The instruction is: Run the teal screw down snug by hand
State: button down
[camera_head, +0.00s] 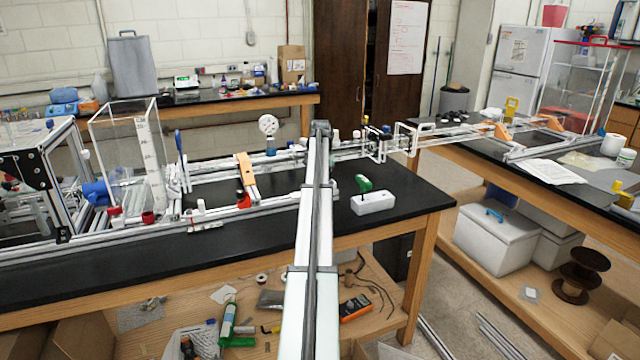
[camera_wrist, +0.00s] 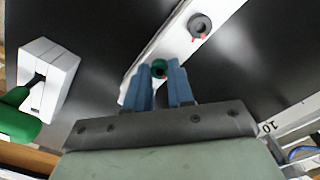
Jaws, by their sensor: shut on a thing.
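In the head view my own arm covers the screw and the gripper. How far the head stands off the rail cannot be told.
A grey round head (camera_wrist: 199,26) with red marks sits farther along the rail. A white block (camera_head: 373,203) with a green-handled tool (camera_head: 363,184) stands on the black bench to the right; the block also shows in the wrist view (camera_wrist: 52,72). Bare bench lies in front of the frame.

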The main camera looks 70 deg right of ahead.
jog(key=shift+r+m, duration=0.1)
jog(key=shift+m, duration=0.7)
jog(key=c, duration=1.2)
grip_release()
jog(key=shift+c, duration=0.2)
notch_tip(320, 180, up, 14)
